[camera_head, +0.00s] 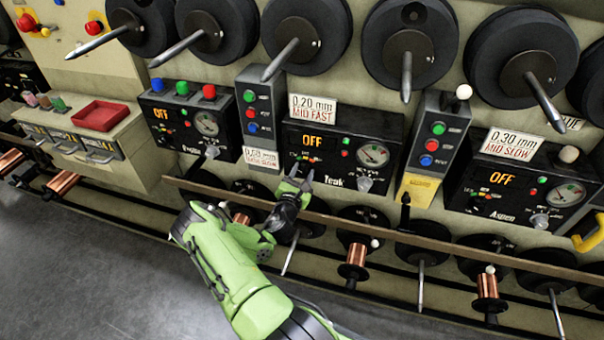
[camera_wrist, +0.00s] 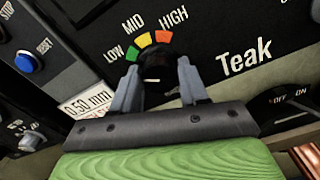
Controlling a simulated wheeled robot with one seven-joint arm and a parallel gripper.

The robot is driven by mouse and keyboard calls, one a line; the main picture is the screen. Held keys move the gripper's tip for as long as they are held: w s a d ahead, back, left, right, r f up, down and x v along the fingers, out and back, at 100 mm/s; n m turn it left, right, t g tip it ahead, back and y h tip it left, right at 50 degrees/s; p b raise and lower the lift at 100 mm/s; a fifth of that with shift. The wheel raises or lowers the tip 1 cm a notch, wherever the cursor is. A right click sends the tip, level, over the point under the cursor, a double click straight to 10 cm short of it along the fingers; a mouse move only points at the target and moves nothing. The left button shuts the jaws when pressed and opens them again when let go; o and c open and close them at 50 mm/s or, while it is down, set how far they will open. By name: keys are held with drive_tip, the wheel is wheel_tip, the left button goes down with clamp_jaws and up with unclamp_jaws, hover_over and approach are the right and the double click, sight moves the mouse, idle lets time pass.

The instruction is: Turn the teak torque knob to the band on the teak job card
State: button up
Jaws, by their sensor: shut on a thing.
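The Teak panel (camera_head: 340,150) is black, with an OFF display, a round gauge and lit buttons. Its job card (camera_head: 312,108) above reads 0.20 mm MID FAST. In the wrist view, the black torque knob (camera_wrist: 156,68) sits under a scale marked LOW in green, MID in yellow and HIGH in orange. My gripper (camera_wrist: 158,82) has one grey finger on each side of the knob and is shut on it. In the head view my gripper (camera_head: 298,182) is at the panel's lower left. The knob's pointer cannot be made out clearly.
A 0.50 mm card (camera_head: 262,158) hangs at the panel's lower left. A button box (camera_head: 260,105) stands left and another (camera_head: 436,140) right. A rail (camera_head: 400,230) runs below. Large spools (camera_head: 410,45) project above.

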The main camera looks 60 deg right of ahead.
drive_tip(key=shift+c, duration=1.4)
drive_tip(key=m+b, duration=0.1)
drive_tip(key=m, duration=0.4)
drive_tip(key=shift+m, duration=0.4)
drive_tip(key=m+b, duration=0.2)
drive_tip(key=m, duration=0.3)
drive_tip(key=shift+s+f+m, duration=0.1)
drive_tip(key=shift+m, duration=0.3)
drive_tip(key=shift+b, duration=0.35)
drive_tip(key=o, duration=1.1)
drive_tip(key=shift+c, duration=0.2)
